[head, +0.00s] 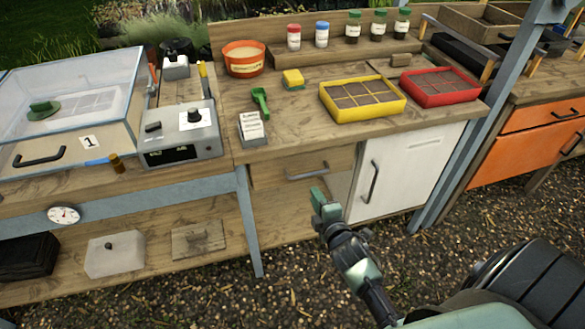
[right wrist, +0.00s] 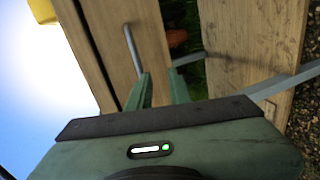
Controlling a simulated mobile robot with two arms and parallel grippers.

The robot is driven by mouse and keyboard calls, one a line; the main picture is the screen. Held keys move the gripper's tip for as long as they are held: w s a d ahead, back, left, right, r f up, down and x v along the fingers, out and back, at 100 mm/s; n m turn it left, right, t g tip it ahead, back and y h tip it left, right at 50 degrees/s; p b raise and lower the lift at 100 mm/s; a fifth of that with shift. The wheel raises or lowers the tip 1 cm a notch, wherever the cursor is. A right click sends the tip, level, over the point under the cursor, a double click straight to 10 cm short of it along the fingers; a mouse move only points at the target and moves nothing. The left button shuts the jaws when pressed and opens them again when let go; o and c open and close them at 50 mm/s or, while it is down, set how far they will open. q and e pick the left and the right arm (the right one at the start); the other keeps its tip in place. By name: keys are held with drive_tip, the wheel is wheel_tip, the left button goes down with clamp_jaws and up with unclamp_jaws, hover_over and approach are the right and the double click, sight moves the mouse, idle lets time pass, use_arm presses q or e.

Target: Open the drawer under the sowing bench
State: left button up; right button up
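The drawer (head: 275,174) has a plain wooden front with a grey metal bar handle (head: 308,172). It sits under the wooden sowing bench (head: 290,107), left of a white cabinet door, and looks closed. My right gripper (head: 318,196) is in front of the drawer, just below and right of the handle in the head view. In the right wrist view, the drawer front (right wrist: 103,42) and handle (right wrist: 131,48) show ahead. The gripper fingers (right wrist: 160,90) are apart with nothing seen between them; one fingertip overlaps the handle's near end, and contact is unclear. My left gripper is out of view.
The white cabinet door (head: 405,172) is right of the drawer. A blue-grey bench leg (head: 248,220) stands to its left. Yellow (head: 362,113) and red (head: 440,100) seed trays, a label box (head: 252,131) and bottles stand on the bench. Bare gravel ground lies in front.

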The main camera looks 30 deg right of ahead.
sight(308, 175)
drive_tip(key=shift+n+t, duration=0.3)
drive_tip(key=shift+n, duration=0.1)
drive_tip(key=w, duration=0.2)
drive_tip(key=w+d, duration=0.1)
drive_tip(key=w, duration=0.2)
drive_tip(key=w+d+r, duration=0.1)
drive_tip(key=w, duration=0.2)
drive_tip(key=shift+w+r, duration=0.1)
drive_tip(key=shift+w, duration=0.1)
clamp_jaws()
idle(0.9)
